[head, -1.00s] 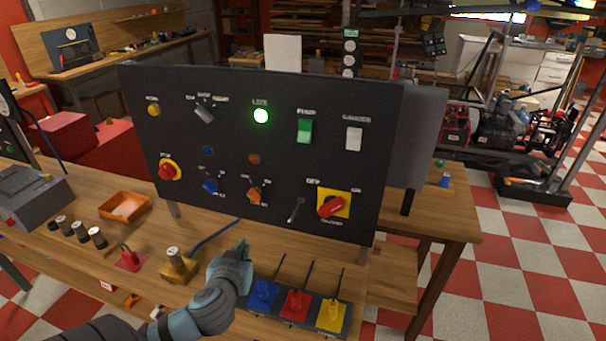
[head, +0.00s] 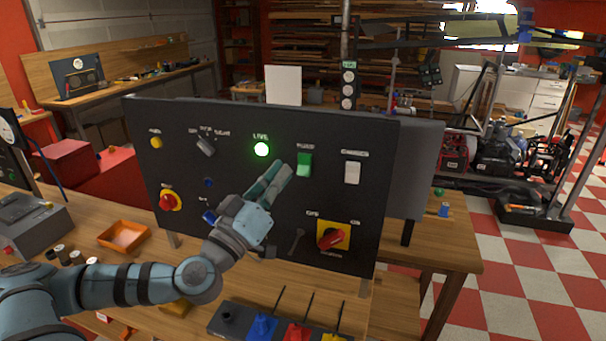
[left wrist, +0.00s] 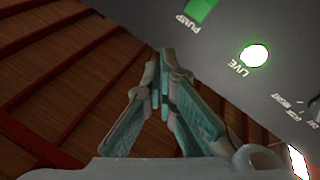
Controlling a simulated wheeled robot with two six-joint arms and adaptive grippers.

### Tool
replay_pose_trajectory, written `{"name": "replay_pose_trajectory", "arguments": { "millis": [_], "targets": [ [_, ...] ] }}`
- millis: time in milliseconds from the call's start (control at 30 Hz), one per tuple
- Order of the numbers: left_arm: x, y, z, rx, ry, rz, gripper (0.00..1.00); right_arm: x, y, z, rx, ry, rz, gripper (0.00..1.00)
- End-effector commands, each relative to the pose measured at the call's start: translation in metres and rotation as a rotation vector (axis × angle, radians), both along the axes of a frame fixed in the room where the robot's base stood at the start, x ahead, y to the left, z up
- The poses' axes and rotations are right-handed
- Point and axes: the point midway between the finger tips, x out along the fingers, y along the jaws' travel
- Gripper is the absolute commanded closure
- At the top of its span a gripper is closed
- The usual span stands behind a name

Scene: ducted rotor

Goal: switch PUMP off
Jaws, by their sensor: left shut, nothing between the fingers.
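The PUMP switch is a green rocker (head: 304,165) on the black upright panel (head: 375,130), right of the lit green LIVE lamp (head: 262,149). In the left wrist view the PUMP rocker (left wrist: 200,9) shows at the top edge, with the LIVE lamp (left wrist: 254,55) to its right. My left gripper (head: 280,172) is shut and empty, in front of the panel just left of and slightly below the PUMP rocker. I cannot tell whether it touches the panel. My left gripper's fingertips (left wrist: 172,62) also show in the left wrist view. My right gripper is not in view.
A white rocker (head: 352,172) is right of PUMP. A red rotary handle on a yellow plate (head: 331,238) is below. A red button on yellow (head: 168,202) and several knobs share the panel. An orange tray (head: 123,236) lies on the bench. My left arm hides some lower controls.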

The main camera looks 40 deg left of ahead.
Motion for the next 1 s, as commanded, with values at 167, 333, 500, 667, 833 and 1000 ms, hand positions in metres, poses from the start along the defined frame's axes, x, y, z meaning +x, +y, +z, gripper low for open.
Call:
{"name": "replay_pose_trajectory", "arguments": {
  "millis": [167,333,500,667,833,1000],
  "targets": [
    [0.01,0.005,-0.011,0.0,-0.003,0.006,1.0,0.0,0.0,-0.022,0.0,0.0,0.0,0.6],
    [0.025,0.009,-0.02,-0.003,-0.008,0.002,1.0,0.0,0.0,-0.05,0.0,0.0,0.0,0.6],
    [0.047,0.018,-0.026,-0.009,-0.005,0.005,1.0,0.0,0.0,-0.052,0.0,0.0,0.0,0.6],
    [0.064,0.024,-0.033,-0.003,-0.002,0.004,1.0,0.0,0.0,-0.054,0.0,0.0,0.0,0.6],
    [0.073,0.026,-0.037,-0.003,-0.001,0.002,1.0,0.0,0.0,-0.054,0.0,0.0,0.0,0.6],
    [0.074,0.026,-0.037,0.0,-0.002,0.001,1.0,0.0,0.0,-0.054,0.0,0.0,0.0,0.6]
  ]
}}
